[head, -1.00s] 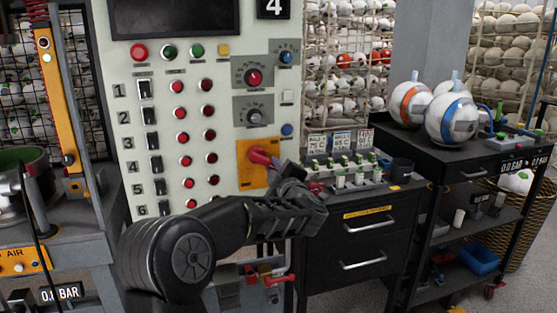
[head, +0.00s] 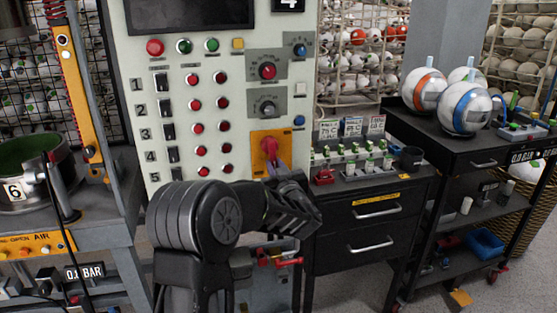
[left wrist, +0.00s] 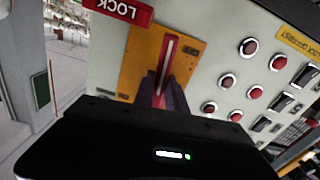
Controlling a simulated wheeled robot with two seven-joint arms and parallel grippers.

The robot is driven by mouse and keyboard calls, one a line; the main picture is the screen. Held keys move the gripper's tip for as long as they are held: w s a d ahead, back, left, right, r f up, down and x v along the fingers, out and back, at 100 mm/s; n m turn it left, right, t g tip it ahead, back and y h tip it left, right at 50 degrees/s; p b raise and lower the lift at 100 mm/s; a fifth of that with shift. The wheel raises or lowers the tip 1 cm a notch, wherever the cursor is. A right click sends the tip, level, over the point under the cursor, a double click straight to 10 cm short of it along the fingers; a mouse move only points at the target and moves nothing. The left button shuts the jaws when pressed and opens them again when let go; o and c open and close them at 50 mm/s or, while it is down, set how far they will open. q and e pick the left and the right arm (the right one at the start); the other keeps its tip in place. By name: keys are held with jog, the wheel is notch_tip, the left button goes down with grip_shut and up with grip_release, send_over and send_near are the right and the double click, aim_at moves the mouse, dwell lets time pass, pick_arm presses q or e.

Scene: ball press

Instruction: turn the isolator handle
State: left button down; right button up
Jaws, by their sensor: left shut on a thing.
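The isolator handle (head: 270,148) is a red lever on an orange-yellow plate (head: 258,137) at the lower right of the pale control panel. In the head view it points roughly straight down. My left gripper (head: 276,168) is at its lower end, shut on it, and the arm hides the plate's lower part. In the left wrist view the red handle (left wrist: 168,62), with a pale stripe along it, runs into the gripper's dark fingers (left wrist: 170,95). The handle's gripped end is hidden between them. My right gripper is not in view.
Red buttons (head: 195,104) and black switches (head: 165,106) fill the panel left of the handle. A red LOCK tag (left wrist: 120,10) shows near the plate. A black drawer cabinet (head: 345,216) stands right of the panel, and a cart (head: 440,143) with balls stands beyond it.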

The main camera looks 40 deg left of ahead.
pick_arm(q)
jog(key=shift+s+a+f+m+p, duration=0.1)
jog(key=shift+s+m+p, duration=0.2)
jog(key=shift+m, duration=0.4)
jog(key=shift+w, duration=0.1)
jog(key=c, duration=1.4)
grip_release()
jog(key=shift+o, duration=0.2)
jog(key=b+v, duration=0.1)
jog(key=v, duration=0.6)
jog(key=shift+s+d, duration=0.25)
jog(key=shift+d, duration=0.05)
